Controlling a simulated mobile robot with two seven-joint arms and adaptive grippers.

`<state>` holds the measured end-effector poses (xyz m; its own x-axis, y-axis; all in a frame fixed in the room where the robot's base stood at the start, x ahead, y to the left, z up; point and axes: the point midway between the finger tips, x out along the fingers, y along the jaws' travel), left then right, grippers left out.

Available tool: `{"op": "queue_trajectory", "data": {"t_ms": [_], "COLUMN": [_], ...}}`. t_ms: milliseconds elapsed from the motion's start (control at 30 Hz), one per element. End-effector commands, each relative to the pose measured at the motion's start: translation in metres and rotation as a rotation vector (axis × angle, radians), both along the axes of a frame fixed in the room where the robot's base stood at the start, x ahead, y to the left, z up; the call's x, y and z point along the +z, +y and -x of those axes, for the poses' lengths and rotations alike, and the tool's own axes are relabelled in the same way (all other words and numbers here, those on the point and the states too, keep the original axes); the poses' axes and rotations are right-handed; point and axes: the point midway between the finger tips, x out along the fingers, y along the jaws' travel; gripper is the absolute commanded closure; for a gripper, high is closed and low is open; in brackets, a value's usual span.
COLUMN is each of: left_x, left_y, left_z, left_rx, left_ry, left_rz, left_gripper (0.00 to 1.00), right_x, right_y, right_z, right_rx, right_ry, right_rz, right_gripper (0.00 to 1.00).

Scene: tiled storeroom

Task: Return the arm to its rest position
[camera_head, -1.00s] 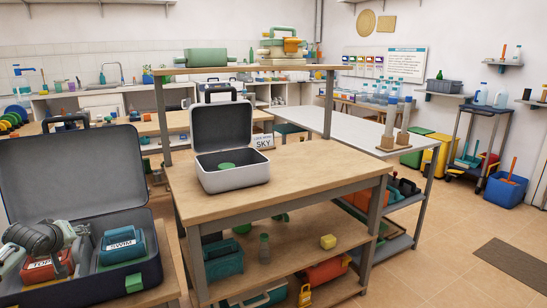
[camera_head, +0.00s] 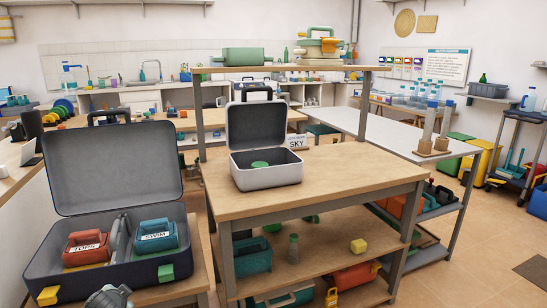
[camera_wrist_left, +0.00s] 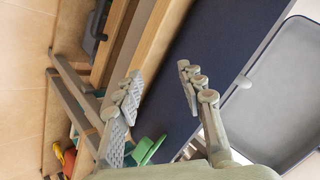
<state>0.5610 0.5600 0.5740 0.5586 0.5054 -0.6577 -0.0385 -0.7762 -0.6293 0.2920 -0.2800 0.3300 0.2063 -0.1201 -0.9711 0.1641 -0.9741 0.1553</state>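My left gripper (camera_wrist_left: 160,78) is open in the left wrist view, with its two fingers spread and nothing between them. In the head view only a grey part of my left arm (camera_head: 108,298) shows at the bottom edge, in front of the dark blue open case (camera_head: 190,245). The dark blue case (camera_wrist_left: 215,50) is close beyond the fingers in the left wrist view. Inside it stand a red box marked TOPS (camera_head: 86,251) and a teal box marked SWIM (camera_head: 156,239), side by side with a grey divider between. My right gripper is not in view.
A white open case (camera_head: 268,178) with a green item (camera_head: 260,164) inside stands on the wooden workbench (camera_head: 345,170). The tiled floor (camera_head: 480,265) is open at the right.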

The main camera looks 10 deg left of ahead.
Motion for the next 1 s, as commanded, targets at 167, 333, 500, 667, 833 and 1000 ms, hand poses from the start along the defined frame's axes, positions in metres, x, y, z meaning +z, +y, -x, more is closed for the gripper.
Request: {"op": "queue_trajectory", "data": {"t_ms": [167, 333, 500, 667, 833, 1000], "left_x": [-0.101, -0.174, -0.221, -0.241, -0.246, -0.246], "left_y": [-0.079, -0.157, -0.229, -0.271, -0.284, -0.284], "left_z": [0.069, 0.144, 0.217, 0.260, 0.273, 0.273], "left_rx": [-0.007, 0.001, 0.022, 0.038, 0.045, 0.044], "left_ry": [0.128, 0.241, 0.338, 0.391, 0.408, 0.408], "left_rz": [0.144, 0.277, 0.394, 0.461, 0.483, 0.482], "left_gripper": [0.61, 0.61, 0.61, 0.61, 0.61, 0.61], "right_x": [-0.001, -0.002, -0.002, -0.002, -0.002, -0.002], "right_y": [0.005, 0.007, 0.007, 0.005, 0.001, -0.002], "right_z": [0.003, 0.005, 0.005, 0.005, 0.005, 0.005], "right_rx": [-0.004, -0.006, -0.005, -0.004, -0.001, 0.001], "right_ry": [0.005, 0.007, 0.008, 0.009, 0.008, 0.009], "right_rz": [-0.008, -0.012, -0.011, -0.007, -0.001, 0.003], "right_gripper": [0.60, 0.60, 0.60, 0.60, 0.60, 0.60]}}
